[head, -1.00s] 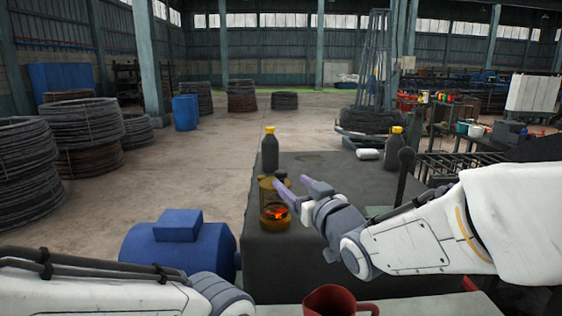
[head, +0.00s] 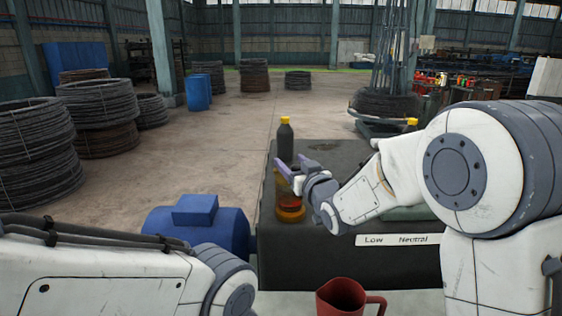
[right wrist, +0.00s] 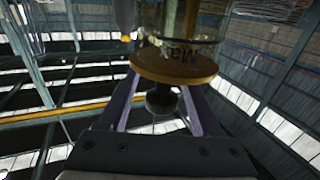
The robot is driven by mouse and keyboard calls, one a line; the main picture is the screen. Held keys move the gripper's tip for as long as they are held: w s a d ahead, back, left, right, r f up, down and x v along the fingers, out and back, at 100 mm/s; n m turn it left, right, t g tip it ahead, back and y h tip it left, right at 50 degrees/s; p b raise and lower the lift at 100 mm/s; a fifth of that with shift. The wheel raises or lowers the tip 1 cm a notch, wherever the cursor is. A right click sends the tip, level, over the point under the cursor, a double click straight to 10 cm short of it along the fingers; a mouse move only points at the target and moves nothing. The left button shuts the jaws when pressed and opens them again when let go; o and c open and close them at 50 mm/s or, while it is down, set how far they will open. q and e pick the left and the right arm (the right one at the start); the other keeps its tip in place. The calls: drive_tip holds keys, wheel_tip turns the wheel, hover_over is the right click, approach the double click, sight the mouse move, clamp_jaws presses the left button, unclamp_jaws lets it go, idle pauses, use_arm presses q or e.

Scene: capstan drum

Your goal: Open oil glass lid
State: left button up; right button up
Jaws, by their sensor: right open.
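The oil glass is an amber glass jar (head: 290,212) on the dark machine top, and its upper part is mostly hidden behind my right gripper in the head view. My right gripper (head: 294,167) is open at the top of the glass. In the right wrist view the glass appears inverted, with a brass-coloured lid (right wrist: 174,66) and a dark round knob (right wrist: 162,100). The two purple fingers (right wrist: 160,88) stand on either side of the knob, with visible gaps. My left arm shows at the lower left of the head view, but its gripper is out of frame.
A dark bottle with a yellow cap (head: 285,141) stands behind the glass. A blue motor-like housing (head: 197,228) is left of the machine top. A red mug (head: 341,297) is at the front. A label plate (head: 398,240) reads "Low Neutral".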

clamp_jaws()
idle(1.3)
